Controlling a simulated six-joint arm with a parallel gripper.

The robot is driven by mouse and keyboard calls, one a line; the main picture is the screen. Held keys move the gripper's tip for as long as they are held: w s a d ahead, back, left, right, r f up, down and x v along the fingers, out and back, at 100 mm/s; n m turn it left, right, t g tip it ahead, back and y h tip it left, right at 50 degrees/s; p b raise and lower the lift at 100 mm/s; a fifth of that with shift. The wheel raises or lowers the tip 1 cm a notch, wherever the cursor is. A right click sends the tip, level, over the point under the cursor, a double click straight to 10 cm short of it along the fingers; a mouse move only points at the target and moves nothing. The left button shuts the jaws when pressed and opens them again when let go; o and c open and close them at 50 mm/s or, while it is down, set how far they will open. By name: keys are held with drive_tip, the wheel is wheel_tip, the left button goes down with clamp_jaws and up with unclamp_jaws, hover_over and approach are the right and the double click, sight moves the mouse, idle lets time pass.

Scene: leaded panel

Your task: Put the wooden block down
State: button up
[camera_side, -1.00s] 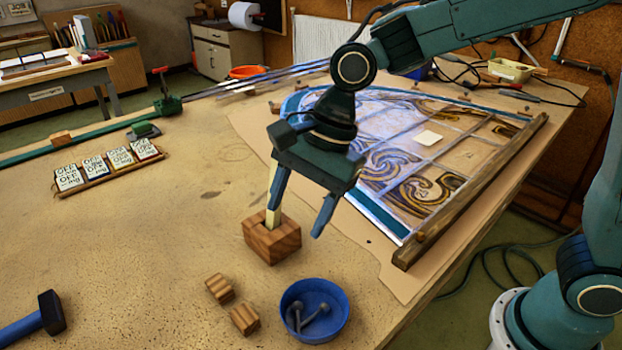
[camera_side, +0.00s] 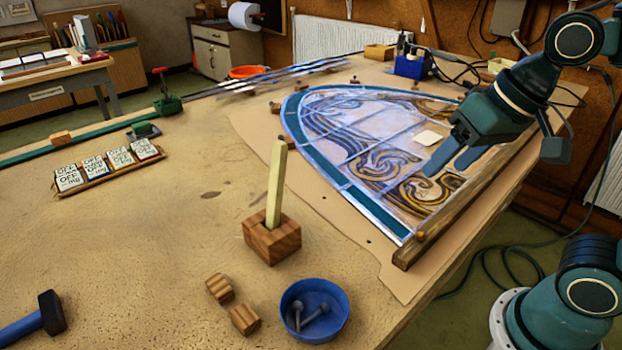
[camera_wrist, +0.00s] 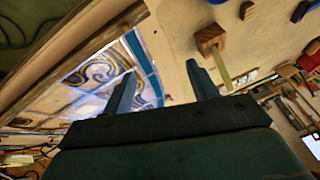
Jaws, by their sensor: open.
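A wooden block (camera_side: 272,241) rests on the bench, left of the leaded panel. A pale yellow stick (camera_side: 277,182) stands nearly upright out of its top. The wrist view also shows the block (camera_wrist: 210,38) and the stick (camera_wrist: 222,70), beyond the right fingertip. My gripper (camera_side: 447,168) is above the right part of the panel, well to the right of the block and apart from it. Its two fingers are spread with nothing between them, as the wrist view shows (camera_wrist: 161,72).
The leaded panel (camera_side: 345,135) lies behind, with a wooden strip (camera_side: 470,195) along its right edge. A hammer (camera_side: 35,318) lies front left.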

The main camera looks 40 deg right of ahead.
drive_tip(key=s+d+n, duration=0.2)
drive_tip(key=s, duration=0.1)
drive_tip(key=s+d+f+n+h, duration=0.1)
drive_tip(key=shift+s+d, duration=0.15)
drive_tip(key=shift+s, duration=0.1)
